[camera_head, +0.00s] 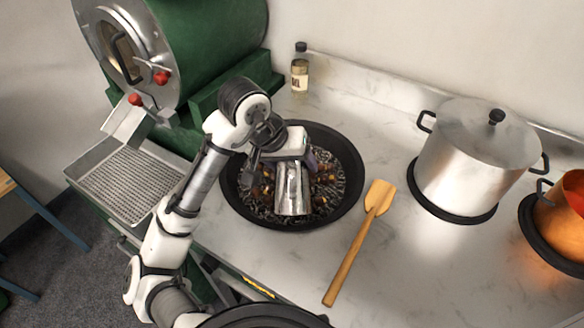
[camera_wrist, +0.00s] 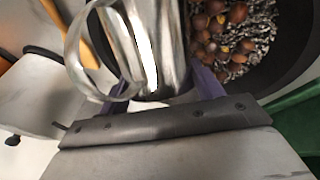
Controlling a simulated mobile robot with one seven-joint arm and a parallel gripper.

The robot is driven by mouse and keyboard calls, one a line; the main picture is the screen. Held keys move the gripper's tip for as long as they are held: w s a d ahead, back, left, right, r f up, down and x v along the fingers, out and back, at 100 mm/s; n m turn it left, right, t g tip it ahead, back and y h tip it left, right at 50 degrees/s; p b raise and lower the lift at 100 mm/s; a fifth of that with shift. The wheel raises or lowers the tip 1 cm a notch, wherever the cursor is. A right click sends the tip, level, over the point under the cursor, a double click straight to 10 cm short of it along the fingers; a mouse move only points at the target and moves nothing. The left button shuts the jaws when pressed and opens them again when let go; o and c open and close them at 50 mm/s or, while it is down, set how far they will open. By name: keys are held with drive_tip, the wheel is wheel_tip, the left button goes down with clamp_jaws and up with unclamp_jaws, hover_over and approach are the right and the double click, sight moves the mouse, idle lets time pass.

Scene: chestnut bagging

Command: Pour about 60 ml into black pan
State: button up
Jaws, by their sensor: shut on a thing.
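A round black pan (camera_head: 348,203) sits on the marble counter and holds brown chestnuts among grey, shredded-looking material. My gripper (camera_head: 297,160) is over the middle of the pan, shut on a shiny metal jug (camera_head: 292,190). In the wrist view the jug (camera_wrist: 150,45) lies between the purple fingers (camera_wrist: 160,88), and its loop handle shows at the left. Chestnuts (camera_wrist: 222,25) show beside the jug. The jug's inside and any liquid in it are hidden, and I see no stream.
A wooden spatula (camera_head: 358,235) lies right of the pan. A lidded steel pot (camera_head: 470,160) and a copper pot (camera_head: 560,225) stand further right. A small bottle (camera_head: 300,70) stands behind the pan. A green roaster (camera_head: 205,45) with a perforated tray (camera_head: 125,185) is at the left.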

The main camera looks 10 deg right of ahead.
sight(292, 167)
drive_tip(key=shift+s+f+t+b, duration=0.1)
drive_tip(key=shift+f+t+b, duration=0.2)
drive_tip(key=shift+t+b, duration=0.15)
drive_tip(key=shift+r, duration=0.1)
drive_tip(key=shift+b, duration=0.4)
drive_tip(key=shift+s+r+t+h+b, duration=0.1)
drive_tip(key=shift+s+t+h+b, duration=0.4)
drive_tip(key=shift+t+b, duration=0.3)
drive_tip(key=r, duration=0.1)
drive_tip(key=s+r+t, duration=0.1)
drive_tip(key=r+t, duration=0.1)
drive_tip(key=shift+s+a+r+m, duration=0.1)
drive_tip(key=shift+s+a+m, duration=0.25)
drive_tip(key=shift+s+m, duration=0.05)
drive_tip(key=shift+f+b, duration=0.3)
drive_tip(key=shift+b, duration=0.5)
drive_tip(key=shift+t+h+b, duration=0.25)
drive_tip(key=shift+h+b, duration=0.05)
drive_tip(key=shift+b, duration=0.75)
